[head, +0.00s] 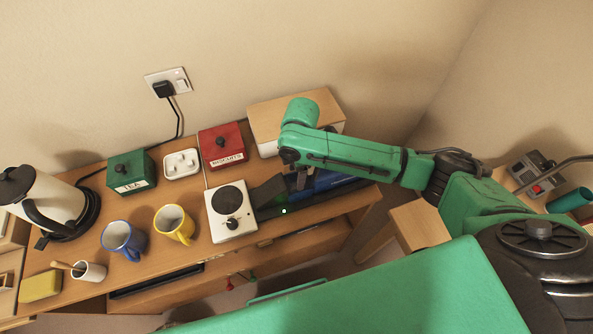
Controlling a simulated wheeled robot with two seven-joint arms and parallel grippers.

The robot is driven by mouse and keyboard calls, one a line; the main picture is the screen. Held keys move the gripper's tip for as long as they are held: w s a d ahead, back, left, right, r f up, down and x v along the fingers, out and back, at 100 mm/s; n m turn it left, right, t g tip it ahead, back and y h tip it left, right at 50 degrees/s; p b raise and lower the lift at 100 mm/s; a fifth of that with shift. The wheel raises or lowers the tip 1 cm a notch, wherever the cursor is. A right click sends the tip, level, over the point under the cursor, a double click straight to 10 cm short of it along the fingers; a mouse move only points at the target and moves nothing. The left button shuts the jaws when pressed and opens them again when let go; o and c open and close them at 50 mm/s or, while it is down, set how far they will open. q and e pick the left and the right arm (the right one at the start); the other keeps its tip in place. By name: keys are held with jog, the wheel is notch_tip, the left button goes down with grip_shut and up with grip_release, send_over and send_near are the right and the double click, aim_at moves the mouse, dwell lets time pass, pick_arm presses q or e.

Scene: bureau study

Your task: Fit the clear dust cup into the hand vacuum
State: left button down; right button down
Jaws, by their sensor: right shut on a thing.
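My right arm comes in from the right, and its gripper (299,181) points down over the right part of the desk. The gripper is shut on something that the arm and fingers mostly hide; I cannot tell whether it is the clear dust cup. A long blue body (338,182), possibly the hand vacuum, lies just right of the gripper, partly under my forearm. A dark grey wedge-shaped piece (268,191) is just left of the gripper. I cannot make out clear plastic or whether any parts are joined. My left gripper is not in view.
A white hotplate (231,212) stands close left of the gripper. A yellow mug (174,225), blue mug (122,240), green tea tin (131,171) and kettle (40,200) fill the left desk (150,272).

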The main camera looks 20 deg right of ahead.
jog(key=shift+f, duration=0.7)
dwell(0.8)
grip_release()
notch_tip(320, 180, up, 6)
jog(key=p, duration=0.6)
jog(key=shift+f+p, duration=0.2)
jog(key=shift+p, duration=0.2)
notch_tip(320, 180, up, 2)
jog(key=shift+p, duration=0.35)
